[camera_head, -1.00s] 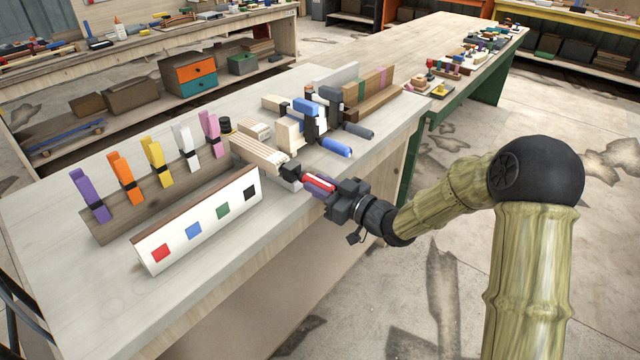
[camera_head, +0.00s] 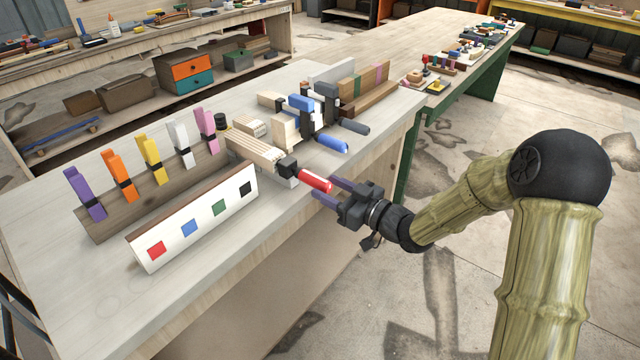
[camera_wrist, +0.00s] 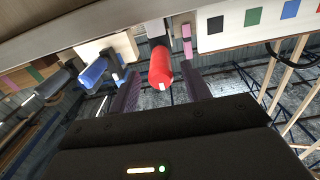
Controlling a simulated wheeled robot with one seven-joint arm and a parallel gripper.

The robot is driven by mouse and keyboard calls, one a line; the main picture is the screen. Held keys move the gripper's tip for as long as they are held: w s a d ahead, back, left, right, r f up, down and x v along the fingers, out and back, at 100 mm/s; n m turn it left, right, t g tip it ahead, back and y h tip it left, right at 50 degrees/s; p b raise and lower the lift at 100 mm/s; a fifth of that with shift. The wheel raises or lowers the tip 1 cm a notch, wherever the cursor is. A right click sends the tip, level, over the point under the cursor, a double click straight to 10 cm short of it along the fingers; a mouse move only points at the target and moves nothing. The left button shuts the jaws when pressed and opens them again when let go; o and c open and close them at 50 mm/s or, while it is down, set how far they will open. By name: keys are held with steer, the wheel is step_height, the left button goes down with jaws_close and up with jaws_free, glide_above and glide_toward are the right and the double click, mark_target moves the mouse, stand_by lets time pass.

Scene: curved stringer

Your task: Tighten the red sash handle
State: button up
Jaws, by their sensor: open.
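The red sash handle (camera_head: 315,181) sticks out over the front edge of the bench from a black clamp head (camera_head: 288,167) at the end of a stack of pale wooden strips (camera_head: 253,150). In the wrist view the red handle (camera_wrist: 161,68) points toward the camera, between and beyond the two purple fingers. My gripper (camera_head: 333,192) is open, just off the handle's free end in the head view. Its fingers (camera_wrist: 160,95) stand apart on either side, with no visible contact. A blue handle (camera_head: 332,144) and a dark grey handle (camera_head: 355,127) lie further right.
A white board with coloured squares (camera_head: 196,222) stands at the bench front, left of the red handle. Behind it, a wooden rack (camera_head: 150,190) holds several coloured clamps. Wooden boards (camera_head: 368,100) stand right of the clamps. The space before the bench is open floor.

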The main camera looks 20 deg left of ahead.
steer(key=v, duration=1.3)
steer(key=shift+s, duration=0.2)
steer(key=shift+f, duration=0.1)
